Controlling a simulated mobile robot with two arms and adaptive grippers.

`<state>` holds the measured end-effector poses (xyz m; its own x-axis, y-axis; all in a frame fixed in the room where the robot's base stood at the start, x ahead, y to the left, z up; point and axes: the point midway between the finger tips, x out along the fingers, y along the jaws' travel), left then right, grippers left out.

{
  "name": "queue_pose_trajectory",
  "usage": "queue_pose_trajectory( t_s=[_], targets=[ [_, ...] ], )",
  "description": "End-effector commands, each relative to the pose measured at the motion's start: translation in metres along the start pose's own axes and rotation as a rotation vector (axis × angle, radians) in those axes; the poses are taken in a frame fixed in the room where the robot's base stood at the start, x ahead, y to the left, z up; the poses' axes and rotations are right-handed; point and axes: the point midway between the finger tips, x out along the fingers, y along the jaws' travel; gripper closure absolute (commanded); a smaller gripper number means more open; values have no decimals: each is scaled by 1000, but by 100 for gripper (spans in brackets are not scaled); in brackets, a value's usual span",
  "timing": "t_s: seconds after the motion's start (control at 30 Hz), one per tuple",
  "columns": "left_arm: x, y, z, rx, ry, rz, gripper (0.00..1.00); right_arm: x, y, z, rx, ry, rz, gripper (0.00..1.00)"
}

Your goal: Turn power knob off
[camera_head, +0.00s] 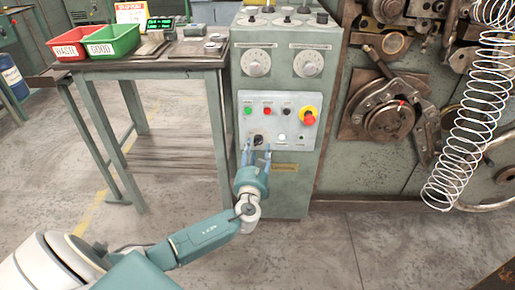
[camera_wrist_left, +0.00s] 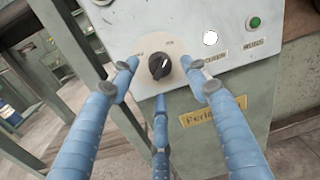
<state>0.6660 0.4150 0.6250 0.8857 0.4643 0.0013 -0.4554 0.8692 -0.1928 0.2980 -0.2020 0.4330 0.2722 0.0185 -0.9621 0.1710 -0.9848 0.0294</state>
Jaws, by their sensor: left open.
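The power knob (camera_head: 258,139) is a small black rotary knob at the lower left of the grey control panel (camera_head: 305,160). In the left wrist view the black knob (camera_wrist_left: 159,66) sits on a pale round plate, with its light pointer line tilted to the upper right. My left gripper (camera_head: 257,152) is just in front of and slightly below the knob. Its blue fingers (camera_wrist_left: 160,85) are open and spread around the knob's left, right and lower sides, with no clear contact. My right gripper is not in view.
Above the knob are a green button (camera_head: 248,111), a red button (camera_head: 267,111) and a red emergency stop (camera_head: 308,118) on yellow. A table (camera_head: 150,70) with a red bin (camera_head: 75,47) and a green bin (camera_head: 113,40) stands left. A wire spring (camera_head: 465,140) hangs right.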

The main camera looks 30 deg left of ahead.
Motion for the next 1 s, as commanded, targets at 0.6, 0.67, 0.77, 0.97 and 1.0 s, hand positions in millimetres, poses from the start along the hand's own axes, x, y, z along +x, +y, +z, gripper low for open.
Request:
queue_pose_trajectory(
  t_s=[0.6,0.67,0.77,0.97,1.0],
  targets=[
    [33,0,-1,-2,3,0,57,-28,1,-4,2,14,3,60],
    [33,0,-1,-2,2,0,69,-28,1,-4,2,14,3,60],
    [33,0,-1,-2,3,0,89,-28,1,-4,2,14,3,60],
    [33,0,-2,-5,3,0,98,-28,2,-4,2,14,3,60],
    [33,0,-2,-9,2,0,98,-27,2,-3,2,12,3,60]
  ],
)
